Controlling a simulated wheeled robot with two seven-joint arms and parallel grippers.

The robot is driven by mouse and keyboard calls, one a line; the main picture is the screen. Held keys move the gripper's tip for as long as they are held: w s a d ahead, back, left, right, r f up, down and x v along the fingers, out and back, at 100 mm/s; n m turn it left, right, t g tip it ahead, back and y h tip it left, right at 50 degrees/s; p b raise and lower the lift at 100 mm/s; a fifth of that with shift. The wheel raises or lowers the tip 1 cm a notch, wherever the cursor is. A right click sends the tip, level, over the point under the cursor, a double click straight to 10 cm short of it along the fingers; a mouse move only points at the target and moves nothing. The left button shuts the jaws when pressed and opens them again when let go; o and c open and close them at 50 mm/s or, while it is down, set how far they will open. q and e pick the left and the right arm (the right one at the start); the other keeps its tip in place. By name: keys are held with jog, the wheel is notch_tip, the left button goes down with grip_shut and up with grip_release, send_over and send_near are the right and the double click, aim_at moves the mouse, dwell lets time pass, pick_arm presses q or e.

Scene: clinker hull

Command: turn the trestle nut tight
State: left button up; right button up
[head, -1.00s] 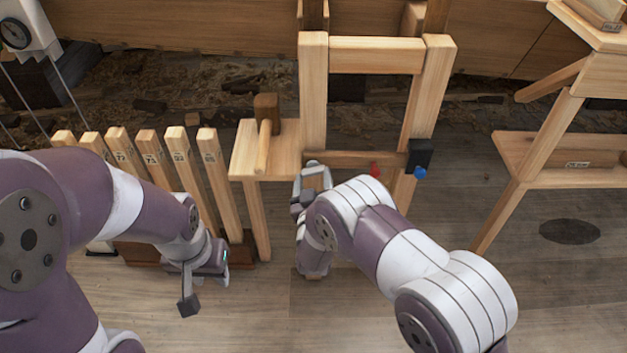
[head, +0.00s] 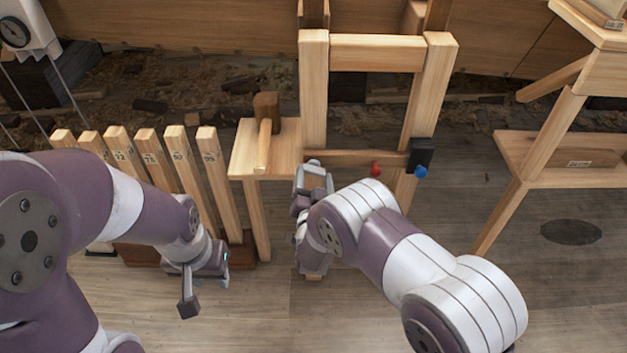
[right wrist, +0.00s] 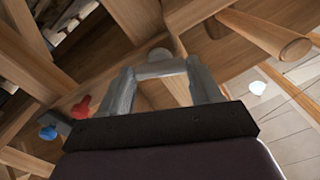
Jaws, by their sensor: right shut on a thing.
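The wooden trestle (head: 313,95) stands upright at the centre of the head view. My right gripper (head: 314,177) is at the lower part of its left post. In the right wrist view my right gripper (right wrist: 162,72) is shut on a small grey piece, which I take to be the trestle nut (right wrist: 160,54); only its rounded end shows and the fingers hide the rest. How tight it sits cannot be told. My left gripper (head: 205,283) hangs at the lower left, away from the trestle; its jaw opening is unclear.
A red knob (head: 375,169) and a blue knob (head: 421,172) sit near a dark block at the trestle's right post. A mallet (head: 265,130) lies on the small shelf, left of the post. Several numbered upright boards (head: 180,160) stand further left.

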jog(key=shift+m, duration=0.8)
jog(key=o, duration=1.1)
jog(key=shift+c, duration=0.2)
jog(key=s+p, duration=0.3)
jog(key=s, duration=0.9)
jog(key=shift+s, duration=0.4)
